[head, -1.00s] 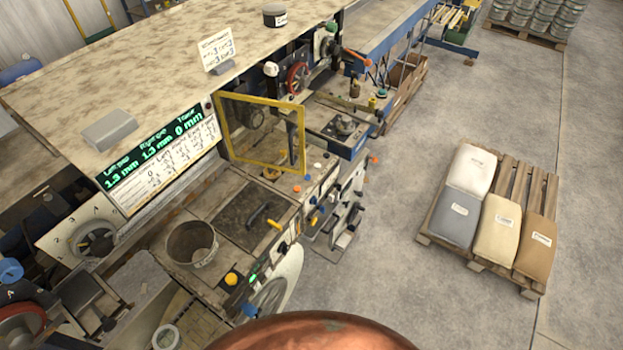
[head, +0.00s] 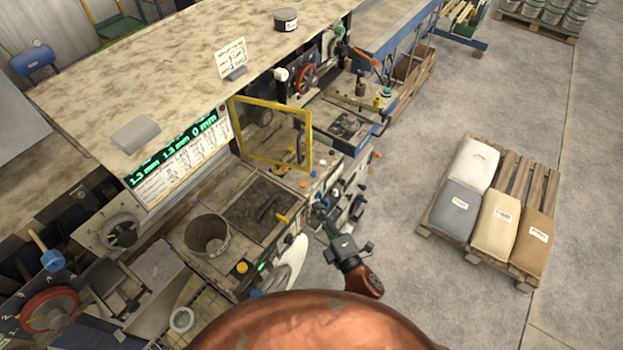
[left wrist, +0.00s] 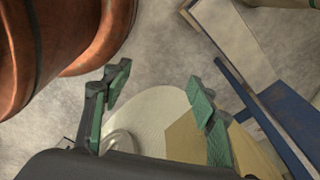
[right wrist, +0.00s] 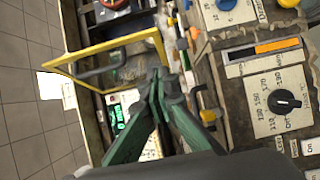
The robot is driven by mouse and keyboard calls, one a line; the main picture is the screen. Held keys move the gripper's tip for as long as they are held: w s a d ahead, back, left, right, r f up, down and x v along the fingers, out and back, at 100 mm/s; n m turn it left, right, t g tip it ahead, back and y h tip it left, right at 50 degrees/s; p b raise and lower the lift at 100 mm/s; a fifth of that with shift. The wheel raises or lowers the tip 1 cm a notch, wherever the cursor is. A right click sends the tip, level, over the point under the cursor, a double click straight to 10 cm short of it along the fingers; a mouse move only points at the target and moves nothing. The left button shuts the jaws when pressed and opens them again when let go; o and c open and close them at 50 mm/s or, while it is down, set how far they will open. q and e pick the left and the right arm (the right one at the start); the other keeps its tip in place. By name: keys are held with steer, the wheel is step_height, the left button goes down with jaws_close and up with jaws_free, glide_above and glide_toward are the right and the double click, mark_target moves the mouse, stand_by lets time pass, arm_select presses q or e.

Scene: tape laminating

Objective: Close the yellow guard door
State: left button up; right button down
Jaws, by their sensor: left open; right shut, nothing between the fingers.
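The yellow guard door (head: 310,138) is a yellow-edged frame with a clear pane. In the head view it stands swung out from the machine front, hinged at its left edge beside the green display. My right gripper (head: 322,212) is in front of the machine's control side, nearer the camera than the door and apart from it. In the right wrist view the right gripper (right wrist: 158,85) is shut and empty, with the yellow door frame (right wrist: 100,47) beyond its tips. My left gripper (left wrist: 158,100) shows only in the left wrist view, open and empty.
A dark grey bucket (head: 207,236) and a dark plate (head: 265,208) with a handle are on the machine deck. Knobs and dials (right wrist: 284,102) line the panel beside my right gripper. A pallet with sacks (head: 480,205) stands on the floor at right.

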steer(key=p, duration=0.1)
glide_toward(306, 171)
steer(key=a, duration=0.4)
steer(key=w, duration=0.2)
steer(key=w+d+p, duration=0.1)
steer(key=w, duration=0.1)
steer(key=shift+w, duration=0.2)
steer(key=shift+w+d, duration=0.2)
steer(key=shift+w, duration=0.3)
steer(key=shift+w+d, duration=0.1)
